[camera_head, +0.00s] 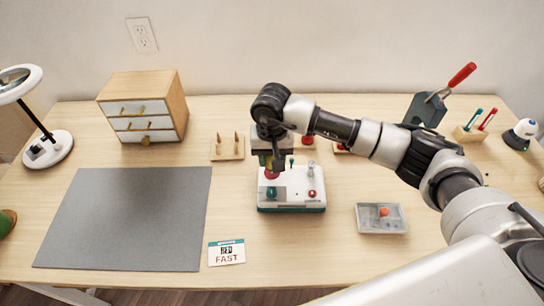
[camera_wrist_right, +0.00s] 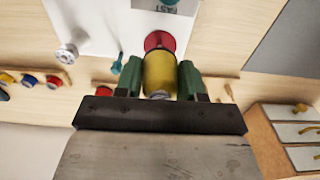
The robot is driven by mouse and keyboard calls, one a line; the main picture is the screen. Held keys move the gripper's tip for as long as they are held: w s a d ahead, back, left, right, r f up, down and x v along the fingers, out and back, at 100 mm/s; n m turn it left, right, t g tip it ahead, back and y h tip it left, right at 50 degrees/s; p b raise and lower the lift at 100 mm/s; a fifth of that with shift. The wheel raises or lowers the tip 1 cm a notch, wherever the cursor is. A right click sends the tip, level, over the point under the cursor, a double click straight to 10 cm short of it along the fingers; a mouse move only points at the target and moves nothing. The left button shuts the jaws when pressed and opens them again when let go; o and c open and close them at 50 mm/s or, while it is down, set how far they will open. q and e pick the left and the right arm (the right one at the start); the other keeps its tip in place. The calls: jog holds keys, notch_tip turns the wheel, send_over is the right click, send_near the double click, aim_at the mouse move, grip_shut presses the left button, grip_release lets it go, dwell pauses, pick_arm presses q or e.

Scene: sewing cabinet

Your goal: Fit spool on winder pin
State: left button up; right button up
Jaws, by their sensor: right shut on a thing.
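The winder (camera_head: 291,194) is a white box with a green base near the middle of the table, with a red knob and small posts on top. My right gripper (camera_head: 270,163) is above its back left part, pointing down. In the right wrist view, the green fingers (camera_wrist_right: 160,80) are shut on the sides of a yellow spool (camera_wrist_right: 159,72). A red disc (camera_wrist_right: 159,41) shows just beyond the spool's far end, over the white winder top; it also shows under the gripper in the head view (camera_head: 271,174). The winder pin is hidden. I cannot tell whether the spool touches the winder.
A wooden block with two pegs (camera_head: 227,151) stands left behind the winder, a clear tray (camera_head: 381,220) to the right. A grey mat (camera_head: 125,215) and a card (camera_head: 226,253) lie left. A drawer cabinet (camera_head: 145,106) and a red-handled tool (camera_head: 428,107) stand at the back.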

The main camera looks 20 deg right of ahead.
jog(key=shift+f+b, duration=1.55)
jog(key=shift+b, duration=0.65)
dwell(2.3)
jog(key=o, duration=1)
notch_tip(320, 180, up, 11)
jog(key=shift+f+b, duration=0.1)
jog(key=shift+b, duration=0.25)
